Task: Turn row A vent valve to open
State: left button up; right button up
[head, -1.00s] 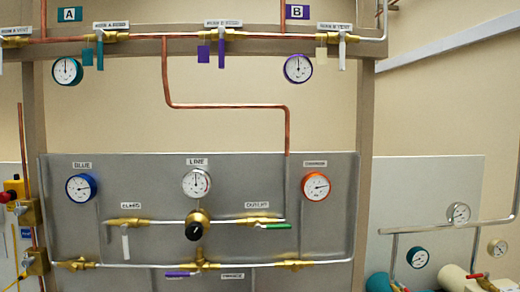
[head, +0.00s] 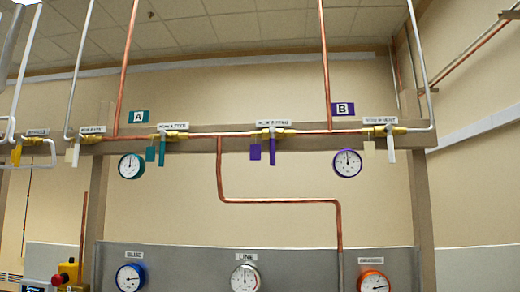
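The row A vent valve (head: 92,138) is a brass valve at the left of the upper pipe run, under a small white label that is hard to read. Its white handle (head: 76,153) hangs straight down, across the horizontal pipe. A cream tag (head: 69,155) hangs beside the handle. A thin pale pipe rises from the valve's left end. The teal A sign (head: 139,117) and a teal-rimmed gauge (head: 131,166) are to its right. Neither of my grippers is in view.
The row A feed valve (head: 172,136) has a teal handle, and the row B feed valve (head: 272,132) a purple one. The row B vent valve (head: 385,130) has a white handle. A yellow valve (head: 16,154) is at far left. A grey gauge panel (head: 190,262) stands below.

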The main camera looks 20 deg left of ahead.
aim_at(78, 138)
jog(key=j+u, duration=0.1)
jog(key=u, duration=1.25)
jog(key=i+j+u, duration=0.2)
jog(key=i+j, duration=0.4)
